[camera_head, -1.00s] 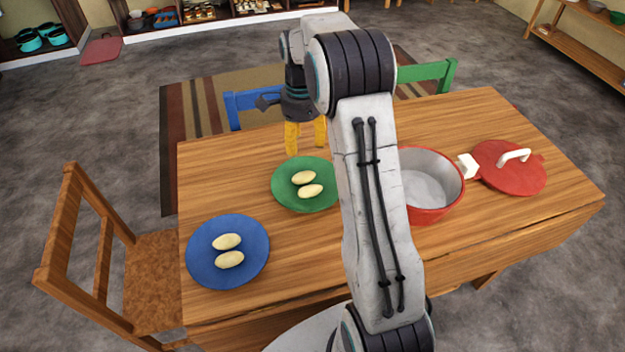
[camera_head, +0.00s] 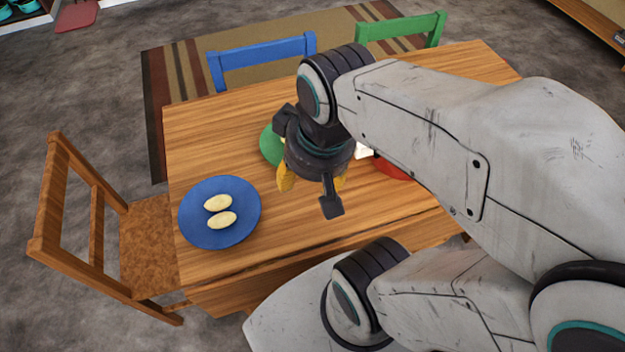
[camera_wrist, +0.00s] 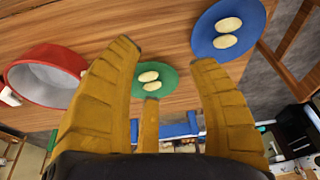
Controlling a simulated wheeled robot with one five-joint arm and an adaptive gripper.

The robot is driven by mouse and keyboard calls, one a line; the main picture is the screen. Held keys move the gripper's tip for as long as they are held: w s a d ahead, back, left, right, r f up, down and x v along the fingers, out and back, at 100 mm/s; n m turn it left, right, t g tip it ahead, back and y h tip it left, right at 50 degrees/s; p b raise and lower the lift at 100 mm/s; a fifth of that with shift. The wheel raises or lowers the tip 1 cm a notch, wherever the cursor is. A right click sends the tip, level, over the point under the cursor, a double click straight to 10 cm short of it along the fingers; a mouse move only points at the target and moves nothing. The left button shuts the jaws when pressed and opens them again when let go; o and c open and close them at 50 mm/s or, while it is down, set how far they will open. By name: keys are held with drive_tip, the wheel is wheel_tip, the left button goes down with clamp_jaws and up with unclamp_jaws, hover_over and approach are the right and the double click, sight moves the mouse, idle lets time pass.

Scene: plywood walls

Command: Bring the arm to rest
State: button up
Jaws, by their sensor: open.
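My gripper (camera_wrist: 168,62) shows in the wrist view with its yellow fingers spread apart and nothing between them. In the head view my gripper (camera_head: 312,184) hangs over the table, its fingers partly hidden by the wrist. My arm is folded back, with its links across the right half of the head view.
The wooden table (camera_head: 210,125) holds a blue plate (camera_head: 243,193) with two pale oval items, a green plate (camera_wrist: 171,76) with two more, and a red pot (camera_wrist: 45,75). A wooden chair (camera_head: 75,190) stands left; blue (camera_head: 262,62) and green (camera_head: 402,30) chairs stand behind.

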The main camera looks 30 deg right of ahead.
drive_tip(key=shift+s+a+f+n, duration=0.1)
drive_tip(key=shift+s+f+n, duration=0.15)
drive_tip(key=shift+s, duration=0.15)
drive_tip(key=shift+s+f+n, duration=0.1)
drive_tip(key=shift+s+n, duration=0.15)
drive_tip(key=shift+s, duration=0.15)
drive_tip(key=shift+r, duration=0.15)
wheel_tip(320, 180, up, 4)
drive_tip(key=p, duration=0.4)
